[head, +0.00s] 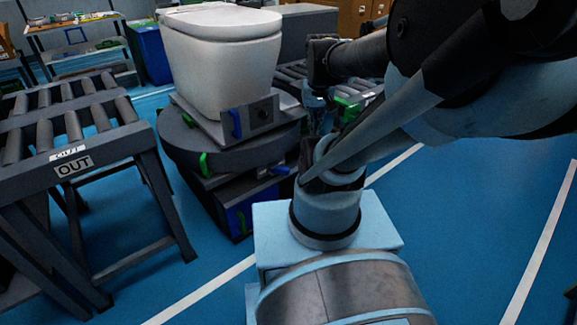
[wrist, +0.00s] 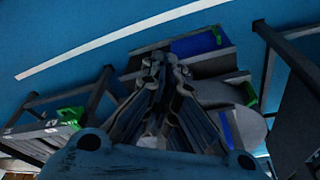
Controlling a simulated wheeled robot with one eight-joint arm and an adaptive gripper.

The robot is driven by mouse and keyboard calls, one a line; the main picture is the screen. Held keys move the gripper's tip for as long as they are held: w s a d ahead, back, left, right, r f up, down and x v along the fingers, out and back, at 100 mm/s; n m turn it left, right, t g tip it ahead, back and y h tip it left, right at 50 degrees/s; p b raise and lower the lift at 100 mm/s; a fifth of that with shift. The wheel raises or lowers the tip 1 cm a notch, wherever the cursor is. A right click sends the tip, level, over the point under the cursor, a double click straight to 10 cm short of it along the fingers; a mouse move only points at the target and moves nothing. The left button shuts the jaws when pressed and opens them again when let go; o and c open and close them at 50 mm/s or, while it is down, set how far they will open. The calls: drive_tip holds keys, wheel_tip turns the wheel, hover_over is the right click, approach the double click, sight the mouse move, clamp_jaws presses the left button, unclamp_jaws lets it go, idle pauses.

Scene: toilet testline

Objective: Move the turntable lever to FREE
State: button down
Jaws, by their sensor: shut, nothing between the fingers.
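The dark round turntable (head: 225,150) stands on a low base and carries a white toilet (head: 222,60). A small blue handle (head: 272,171) sticks out below its disc at the right front, and it may be the turntable lever. No FREE marking is readable. My gripper (wrist: 163,62) is shut and empty in the wrist view, its tips in front of the turntable's stepped base (wrist: 210,62). In the head view my arm partly hides the area right of the turntable. I see no contact with a handle.
Green handles (head: 203,163) stick out around the turntable. More rollers and a green part (head: 355,95) lie behind my arm. The blue floor (head: 470,230) at the right is clear.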

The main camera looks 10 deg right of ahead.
drive_tip(key=w+d+m+h, duration=0.1)
drive_tip(key=w+d+m, duration=0.1)
drive_tip(key=w+d, duration=0.75)
drive_tip(key=w+d+m, duration=0.2)
drive_tip(key=w+d, duration=0.3)
drive_tip(key=w, duration=0.9)
drive_tip(key=w+d+f+m, duration=0.2)
drive_tip(key=w+d+f, duration=0.6)
drive_tip(key=d, duration=0.3)
drive_tip(key=w+d+f+m+h, duration=0.1)
drive_tip(key=d+f, duration=0.9)
drive_tip(key=f, duration=0.2)
drive_tip(key=w+d+f+m, duration=0.2)
drive_tip(key=d+f, duration=0.8)
drive_tip(key=f, duration=0.3)
drive_tip(key=shift+d+h, duration=0.3)
drive_tip(key=shift+h, duration=0.1)
drive_tip(key=shift+r, duration=0.1)
